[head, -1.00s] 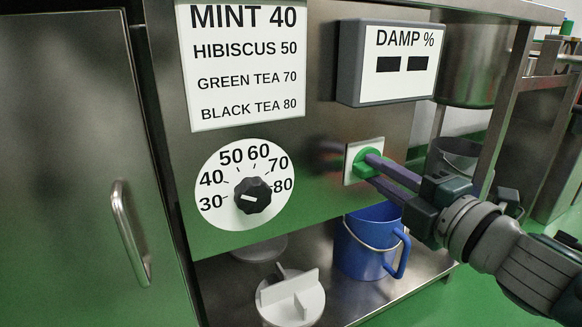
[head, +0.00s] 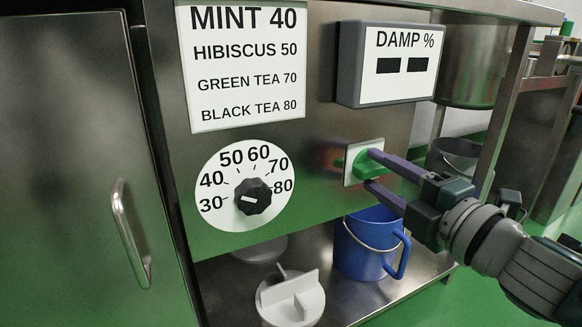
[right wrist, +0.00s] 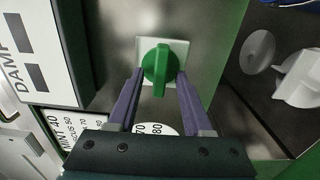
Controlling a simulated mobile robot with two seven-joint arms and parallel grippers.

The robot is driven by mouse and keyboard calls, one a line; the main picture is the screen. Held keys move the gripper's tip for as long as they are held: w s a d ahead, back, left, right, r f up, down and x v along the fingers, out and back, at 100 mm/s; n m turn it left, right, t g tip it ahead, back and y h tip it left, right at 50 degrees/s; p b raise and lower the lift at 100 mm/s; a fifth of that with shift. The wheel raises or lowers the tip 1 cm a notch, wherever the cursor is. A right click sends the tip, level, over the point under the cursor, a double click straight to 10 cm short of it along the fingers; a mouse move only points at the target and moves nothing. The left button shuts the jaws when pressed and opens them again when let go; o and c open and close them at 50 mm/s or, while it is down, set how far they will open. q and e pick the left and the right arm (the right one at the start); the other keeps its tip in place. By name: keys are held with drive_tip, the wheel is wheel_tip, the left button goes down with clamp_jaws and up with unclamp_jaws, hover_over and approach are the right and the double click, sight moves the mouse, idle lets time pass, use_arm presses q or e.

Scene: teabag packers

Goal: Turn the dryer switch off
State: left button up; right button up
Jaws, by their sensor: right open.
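The dryer switch (head: 362,166) is a green rotary knob on a white square plate (head: 350,176) on the steel panel. In the head view its handle lies roughly level, tilted a little. It also shows in the right wrist view (right wrist: 157,72), with its handle running along the picture's height. My right gripper (head: 371,168) is open, with its purple fingers on either side of the knob. In the right wrist view its fingertips (right wrist: 160,76) flank the handle with small gaps. My left gripper is not in view.
A black temperature dial (head: 253,196) sits left of the switch, below a tea list sign (head: 245,107). A damp display box (head: 388,64) with two dark windows sticks out above the switch.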

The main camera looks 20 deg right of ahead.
drive_tip(key=s+p, duration=0.2)
drive_tip(key=s, duration=0.7)
drive_tip(key=shift+s+d, duration=0.35)
